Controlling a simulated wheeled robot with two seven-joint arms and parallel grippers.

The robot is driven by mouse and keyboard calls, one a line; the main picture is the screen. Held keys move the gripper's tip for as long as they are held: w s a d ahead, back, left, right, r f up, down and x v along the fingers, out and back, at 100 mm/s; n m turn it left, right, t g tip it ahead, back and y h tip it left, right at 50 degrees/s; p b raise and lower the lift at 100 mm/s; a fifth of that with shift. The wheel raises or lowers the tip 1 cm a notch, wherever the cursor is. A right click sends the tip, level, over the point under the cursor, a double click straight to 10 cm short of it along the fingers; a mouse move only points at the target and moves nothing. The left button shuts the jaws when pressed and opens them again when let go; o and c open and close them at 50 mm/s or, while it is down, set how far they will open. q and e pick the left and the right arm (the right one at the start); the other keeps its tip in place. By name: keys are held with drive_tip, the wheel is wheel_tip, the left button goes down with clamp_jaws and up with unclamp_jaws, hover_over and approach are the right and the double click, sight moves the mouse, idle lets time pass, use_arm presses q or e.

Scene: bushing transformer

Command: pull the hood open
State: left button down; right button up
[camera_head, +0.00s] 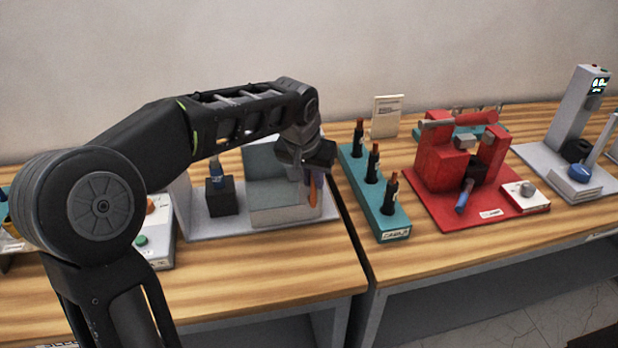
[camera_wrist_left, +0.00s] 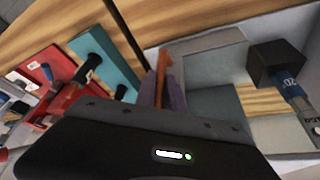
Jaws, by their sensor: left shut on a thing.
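The hood (camera_head: 268,165) is a pale grey, see-through-looking box on a grey base plate on the left table. An orange handle (camera_head: 313,190) stands upright at its right side. My left gripper (camera_head: 311,172) reaches down at that side and is shut on the handle. In the left wrist view the handle (camera_wrist_left: 162,70) sits between the fingers (camera_wrist_left: 165,92), with the hood's pale frame (camera_wrist_left: 205,47) beside it. A black block (camera_head: 221,197) with a blue-topped bushing (camera_head: 215,168) stands left of the hood. My right gripper is not in view.
A teal rack (camera_head: 391,222) with black bottle-like parts stands right of the hood, across the gap between tables. A red fixture (camera_head: 445,165) and a grey press-like stand (camera_head: 572,115) are farther right. A control box (camera_head: 155,235) is at the left, partly behind my arm.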

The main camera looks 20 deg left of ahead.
use_arm(q)
drive_tip(key=c, duration=1.7)
unclamp_jaws()
drive_tip(key=shift+b+v, duration=0.55)
drive_tip(key=shift+v, duration=3.4)
drive_tip(key=shift+d+f, duration=0.1)
